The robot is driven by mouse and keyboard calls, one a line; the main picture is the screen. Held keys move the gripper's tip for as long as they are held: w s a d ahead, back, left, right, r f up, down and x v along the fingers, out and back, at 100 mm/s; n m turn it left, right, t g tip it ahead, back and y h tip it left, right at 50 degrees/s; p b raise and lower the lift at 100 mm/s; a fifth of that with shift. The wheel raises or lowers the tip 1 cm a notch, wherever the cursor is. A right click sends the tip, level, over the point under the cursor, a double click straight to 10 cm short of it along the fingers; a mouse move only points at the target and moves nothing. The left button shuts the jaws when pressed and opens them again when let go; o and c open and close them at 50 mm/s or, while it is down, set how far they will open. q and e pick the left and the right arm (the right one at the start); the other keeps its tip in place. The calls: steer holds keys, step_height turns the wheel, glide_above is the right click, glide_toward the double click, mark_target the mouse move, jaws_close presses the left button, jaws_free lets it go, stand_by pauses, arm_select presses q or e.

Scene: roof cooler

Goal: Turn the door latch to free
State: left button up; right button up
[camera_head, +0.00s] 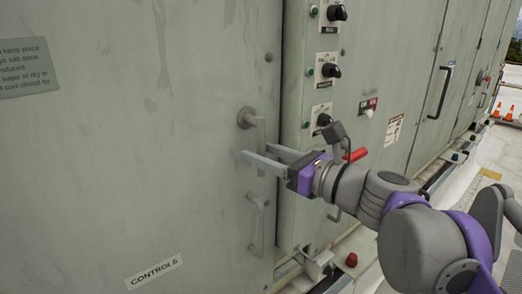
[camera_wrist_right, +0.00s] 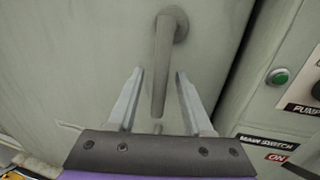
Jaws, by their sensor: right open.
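The door latch (camera_head: 260,130) is a grey lever on a round boss near the right edge of the grey-green door (camera_head: 150,130). Its arm hangs downward. In the right wrist view the latch (camera_wrist_right: 163,62) points down, slightly to the left, with its lower end between the two fingers. My right gripper (camera_head: 257,152) comes in from the right in the head view. It is open, its fingers on either side of the lever's lower part; the wrist view shows the gripper (camera_wrist_right: 158,72) with a gap on each side. My left gripper is not in view.
A fixed pull handle (camera_head: 257,225) is below the latch. A "CONTROLS" label (camera_head: 154,272) is low on the door. The panel to the right carries black knobs (camera_head: 331,70), a red lever (camera_head: 355,155) and a green button (camera_wrist_right: 280,76). Orange cones (camera_head: 497,111) stand far right.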

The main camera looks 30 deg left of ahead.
steer(key=shift+w+a, duration=0.1)
steer(key=shift+a, duration=0.2)
jaws_close()
stand_by(1.3)
